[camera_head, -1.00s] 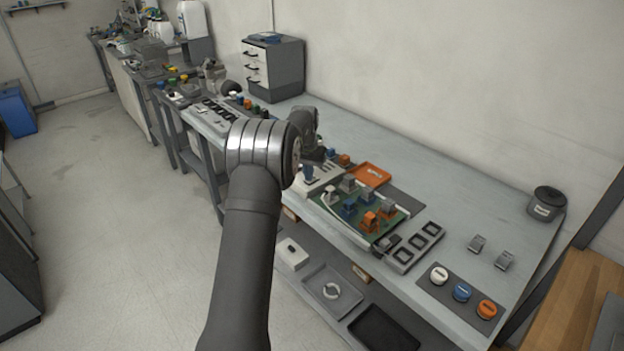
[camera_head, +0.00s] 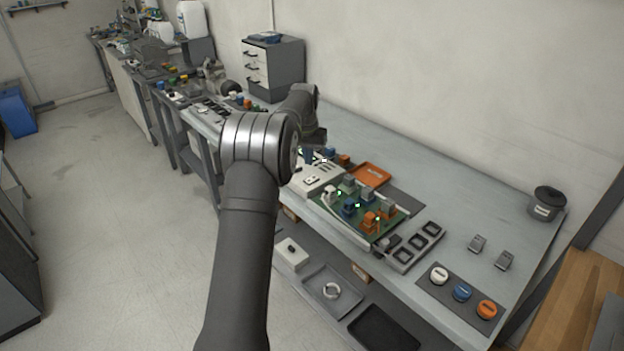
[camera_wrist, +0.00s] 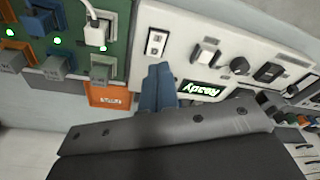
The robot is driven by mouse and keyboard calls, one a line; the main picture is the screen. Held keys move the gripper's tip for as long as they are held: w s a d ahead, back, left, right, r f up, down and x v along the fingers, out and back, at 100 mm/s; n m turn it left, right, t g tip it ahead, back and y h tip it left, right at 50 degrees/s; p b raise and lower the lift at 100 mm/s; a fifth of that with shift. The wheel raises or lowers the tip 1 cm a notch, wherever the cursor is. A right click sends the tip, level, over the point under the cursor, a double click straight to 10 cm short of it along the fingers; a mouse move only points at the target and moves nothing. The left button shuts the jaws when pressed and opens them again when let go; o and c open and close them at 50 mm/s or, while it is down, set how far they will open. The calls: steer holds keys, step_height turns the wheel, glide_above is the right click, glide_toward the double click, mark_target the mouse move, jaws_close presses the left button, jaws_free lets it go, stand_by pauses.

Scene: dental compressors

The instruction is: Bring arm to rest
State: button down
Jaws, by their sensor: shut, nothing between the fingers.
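My gripper (camera_wrist: 159,84) shows in the wrist view as two blue fingers pressed together, with nothing between them. In the head view its blue tip (camera_head: 309,156) shows just above the white control panel (camera_head: 308,184), partly behind my arm. In the wrist view the fingers appear over the panel (camera_wrist: 218,38), just beneath a rocker switch (camera_wrist: 157,41) and left of a lit green "Ready" display (camera_wrist: 205,89). I cannot tell the exact gap to the panel, but the switch is uncovered.
A green board (camera_head: 345,218) with grey, blue and orange plugs and lit green lamps lies beside the panel. An orange tray (camera_head: 370,174) is behind it. A drawer cabinet (camera_head: 285,70) stands farther back. The bench's right rear surface (camera_head: 450,185) is largely clear.

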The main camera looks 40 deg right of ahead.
steer(key=shift+r, duration=0.35)
steer(key=shift+f, duration=3.55)
steer(key=shift+r, duration=0.1)
steer(key=shift+r, duration=4.3)
step_height(320, 180, up, 6)
steer(key=m, duration=1.1)
glide_above(309, 180)
steer(key=s+a, duration=0.2)
steer(key=shift+s+r, duration=0.15)
